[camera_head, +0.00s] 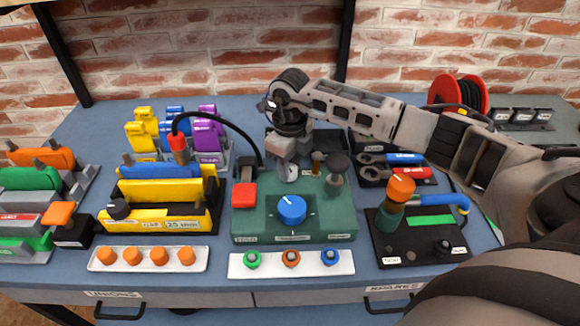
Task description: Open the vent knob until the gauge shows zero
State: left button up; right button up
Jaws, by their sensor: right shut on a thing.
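A dark green unit (258,226) stands at the table's middle, with a large blue knob (292,210) on its front, a red block (244,195) at left and a black round knob (338,163) on a post at back right. A small brown-topped peg (316,158) stands between. My right gripper (288,173) reaches in from the right, pointing down behind the blue knob, shut on a small part of the unit that its fingers mostly hide. I cannot tell which knob is the vent, and no gauge reading is legible. My left gripper is out of view.
Right of the unit is a black board (420,247) with an orange-topped valve (402,187). A yellow unit (160,219) stands at left, with a black hose (230,125) arching behind. My right arm spans the back right.

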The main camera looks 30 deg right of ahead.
jog(key=n+b, duration=0.1)
jog(key=n, duration=0.1)
jog(key=shift+f+n+b, duration=0.1)
jog(key=shift+n+b, duration=0.2)
jog(key=shift+b, duration=0.05)
jog(key=n+b, duration=0.2)
jog(key=n, duration=0.2)
jog(key=shift+b, duration=0.35)
jog(key=n+b, duration=0.2)
jog(key=n, duration=0.2)
jog(key=n+b, duration=0.1)
jog(key=n, duration=0.2)
jog(key=shift+n, duration=0.6)
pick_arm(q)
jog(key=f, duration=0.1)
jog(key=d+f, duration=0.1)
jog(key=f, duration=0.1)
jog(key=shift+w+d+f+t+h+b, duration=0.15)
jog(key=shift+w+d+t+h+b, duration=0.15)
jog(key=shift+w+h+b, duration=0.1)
pick_arm(e)
jog(key=shift+r+n, duration=0.2)
jog(key=shift+n, duration=0.1)
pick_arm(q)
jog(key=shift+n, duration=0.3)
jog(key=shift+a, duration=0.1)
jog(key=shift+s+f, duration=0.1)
pick_arm(e)
jog(key=o, duration=1)
